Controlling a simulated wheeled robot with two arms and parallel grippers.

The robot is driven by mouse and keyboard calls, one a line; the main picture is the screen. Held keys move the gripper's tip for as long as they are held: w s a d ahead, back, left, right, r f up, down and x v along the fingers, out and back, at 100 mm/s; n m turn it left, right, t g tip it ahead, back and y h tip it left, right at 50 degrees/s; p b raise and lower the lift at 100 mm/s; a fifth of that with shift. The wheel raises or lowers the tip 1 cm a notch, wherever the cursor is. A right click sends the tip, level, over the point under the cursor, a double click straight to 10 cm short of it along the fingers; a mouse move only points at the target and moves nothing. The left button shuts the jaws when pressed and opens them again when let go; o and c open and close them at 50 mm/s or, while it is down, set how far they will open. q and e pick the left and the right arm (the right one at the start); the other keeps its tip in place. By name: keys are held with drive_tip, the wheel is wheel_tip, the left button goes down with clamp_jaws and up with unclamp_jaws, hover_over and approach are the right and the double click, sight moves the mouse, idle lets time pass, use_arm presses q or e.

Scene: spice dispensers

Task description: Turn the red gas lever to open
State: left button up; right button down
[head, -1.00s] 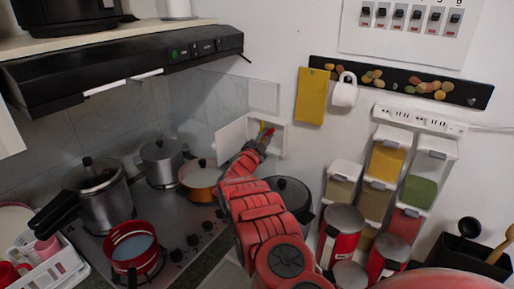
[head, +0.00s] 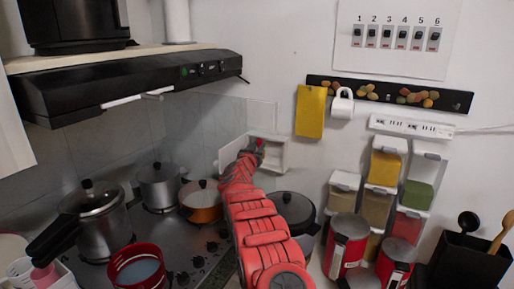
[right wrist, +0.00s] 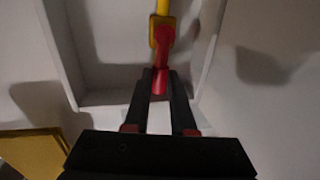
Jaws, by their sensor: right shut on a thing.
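A small white wall box (head: 279,154) with its door swung open to the left holds the red gas lever (head: 260,142). In the right wrist view the red lever (right wrist: 163,42) sits on a yellow pipe (right wrist: 162,8) inside the box's pale frame (right wrist: 110,98). My right gripper (head: 255,151) reaches up to the box opening. In the right wrist view its two dark fingers (right wrist: 160,82) converge on the lower end of the lever and are shut on it. The fingers partly hide the lever in the head view. My left gripper is not in view.
A dark-lidded pot (head: 290,203) stands below the box. An orange pan (head: 201,203) and steel pots stand on the stove to the left. Spice dispensers (head: 385,165) hang on the right wall.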

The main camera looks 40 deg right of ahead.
drive_tip(key=shift+w+a+n, duration=0.1)
drive_tip(key=shift+w+n, duration=0.05)
drive_tip(key=shift+n, duration=0.35)
drive_tip(key=c, duration=0.8)
unclamp_jaws()
drive_tip(key=shift+w, duration=0.15)
drive_tip(key=shift+o, duration=0.2)
